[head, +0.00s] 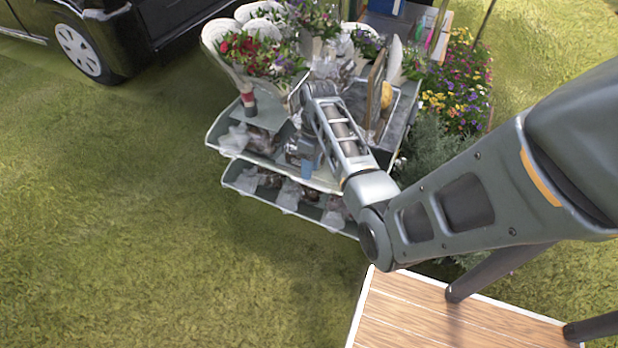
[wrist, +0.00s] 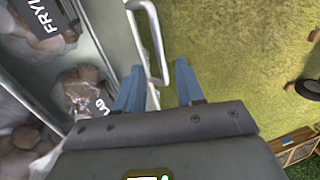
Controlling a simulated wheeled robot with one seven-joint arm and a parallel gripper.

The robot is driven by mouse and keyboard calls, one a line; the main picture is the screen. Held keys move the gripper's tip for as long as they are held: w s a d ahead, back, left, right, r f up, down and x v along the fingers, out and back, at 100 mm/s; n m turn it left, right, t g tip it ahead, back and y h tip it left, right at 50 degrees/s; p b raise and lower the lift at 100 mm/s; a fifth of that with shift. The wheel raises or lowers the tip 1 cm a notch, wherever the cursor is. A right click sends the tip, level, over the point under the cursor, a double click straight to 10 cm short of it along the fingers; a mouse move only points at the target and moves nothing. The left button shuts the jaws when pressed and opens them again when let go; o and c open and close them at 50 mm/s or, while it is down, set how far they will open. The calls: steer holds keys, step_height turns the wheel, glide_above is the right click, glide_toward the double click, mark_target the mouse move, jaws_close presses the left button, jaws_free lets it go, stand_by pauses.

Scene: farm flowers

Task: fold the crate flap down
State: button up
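A grey-green crate edge (wrist: 112,38) runs down the left half of the wrist view, with a pale looped handle (wrist: 157,50) on its outer side. I cannot tell for sure which part is the flap. My gripper (wrist: 160,68) is open, with its two blue fingers apart and the lower end of the handle showing between them. I cannot tell whether the fingers touch it. In the head view, my gripper (head: 308,160) is at the tiered grey-green crates (head: 222,132) of the stall, and my arm hides part of their front.
Bagged produce (wrist: 82,90) with black labels lies inside the crate. A dark vehicle (head: 120,35) is parked at the upper left. Flowering plants (head: 460,85) crowd the right side. Open grass lies left of the stall.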

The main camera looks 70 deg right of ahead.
steer(key=shift+b+x, duration=0.4)
steer(key=shift+x, duration=1.65)
steer(key=shift+c, duration=0.3)
jaws_close()
